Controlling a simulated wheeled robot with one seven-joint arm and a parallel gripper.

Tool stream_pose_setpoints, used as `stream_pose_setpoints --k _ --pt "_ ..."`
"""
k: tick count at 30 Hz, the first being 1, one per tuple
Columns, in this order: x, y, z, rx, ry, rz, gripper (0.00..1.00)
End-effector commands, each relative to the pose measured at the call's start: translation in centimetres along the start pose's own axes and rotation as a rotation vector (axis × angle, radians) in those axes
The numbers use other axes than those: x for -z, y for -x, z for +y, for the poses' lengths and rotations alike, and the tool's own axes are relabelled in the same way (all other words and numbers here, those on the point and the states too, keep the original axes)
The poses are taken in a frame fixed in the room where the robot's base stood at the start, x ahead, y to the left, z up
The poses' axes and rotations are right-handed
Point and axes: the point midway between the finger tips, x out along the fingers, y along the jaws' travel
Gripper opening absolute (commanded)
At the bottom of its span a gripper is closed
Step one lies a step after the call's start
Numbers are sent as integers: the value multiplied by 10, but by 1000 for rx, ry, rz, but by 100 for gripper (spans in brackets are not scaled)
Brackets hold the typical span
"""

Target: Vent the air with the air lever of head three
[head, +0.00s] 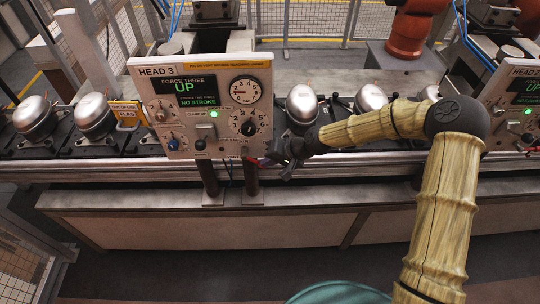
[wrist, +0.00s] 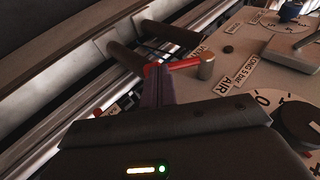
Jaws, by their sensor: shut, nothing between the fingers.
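The head three panel (head: 200,105) stands on two dark posts, its display reading "FORCE THREE UP" and "NO STROKE". The air lever (wrist: 185,64) is a red bar on a brass-coloured pivot at the panel's edge, near the "AIR" label (wrist: 229,85). In the head view it is small and partly hidden at the panel's lower right corner. My gripper (head: 266,161) is at that corner. In the wrist view my gripper (wrist: 155,75) is shut and empty, its fingertips at the lever's free end. I cannot tell whether they touch it.
A gauge (head: 246,90) and a black dial (head: 248,123) are on the panel. Silver compressors (head: 302,104) stand on pallets along the conveyor rail (head: 120,168). Another head panel (head: 515,100) is at the far right. The floor in front is clear.

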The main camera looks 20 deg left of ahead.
Motion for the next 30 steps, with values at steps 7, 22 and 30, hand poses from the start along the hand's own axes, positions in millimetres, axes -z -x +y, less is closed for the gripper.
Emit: stream_pose_setpoints --k 7,22,30 --pt "-6 -21 13 209 -61 -3 0" --pt "-14 -49 17 588 -160 -5 0" --pt "-16 -57 13 743 -201 -4 0"
